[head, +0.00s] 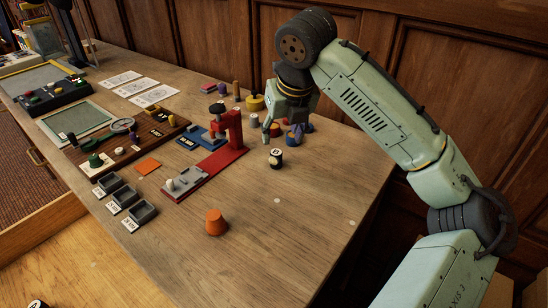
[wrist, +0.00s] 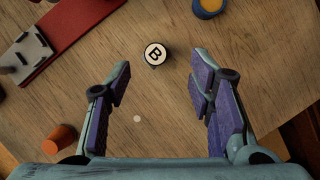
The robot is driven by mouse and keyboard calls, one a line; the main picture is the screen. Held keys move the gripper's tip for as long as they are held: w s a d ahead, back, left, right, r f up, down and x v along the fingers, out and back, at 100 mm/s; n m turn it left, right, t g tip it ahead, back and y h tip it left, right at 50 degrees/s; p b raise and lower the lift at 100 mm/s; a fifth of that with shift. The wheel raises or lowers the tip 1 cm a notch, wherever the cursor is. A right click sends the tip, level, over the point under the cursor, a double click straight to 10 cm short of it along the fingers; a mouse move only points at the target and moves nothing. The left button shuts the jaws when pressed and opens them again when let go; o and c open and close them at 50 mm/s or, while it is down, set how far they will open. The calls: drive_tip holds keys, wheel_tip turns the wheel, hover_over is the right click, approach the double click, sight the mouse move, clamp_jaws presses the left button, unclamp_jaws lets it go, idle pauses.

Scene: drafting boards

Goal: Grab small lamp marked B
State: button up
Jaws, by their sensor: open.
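The small lamp marked B (head: 275,158) stands on the wooden tabletop, a short dark cylinder with a white top. In the wrist view its white top with a black B (wrist: 154,54) shows beyond the fingertips, roughly midway between their lines. My gripper (wrist: 158,75) is open and empty, with purple pads on both fingers. In the head view my gripper (head: 282,128) hangs above the table, just behind the lamp.
A red stand (head: 230,135) with a long base lies left of the lamp. An orange cup-like piece (head: 215,222) stands toward the front. Several small coloured pieces cluster behind my gripper, including a yellow one (head: 255,103). Three grey trays (head: 125,196) sit at the left. The tabletop right of the lamp is clear.

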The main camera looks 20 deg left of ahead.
sight(276, 153)
drive_tip(key=x, duration=0.3)
drive_tip(key=shift+s+p+x, duration=0.15)
drive_tip(key=shift+p+x, duration=0.15)
drive_tip(key=shift+x, duration=1.05)
drive_tip(key=shift+s+p+x, duration=0.2)
drive_tip(key=shift+p+x, duration=0.1)
drive_tip(key=shift+x, duration=1.05)
drive_tip(key=shift+a+f, duration=0.1)
drive_tip(key=shift+c, duration=0.5)
clamp_jaws()
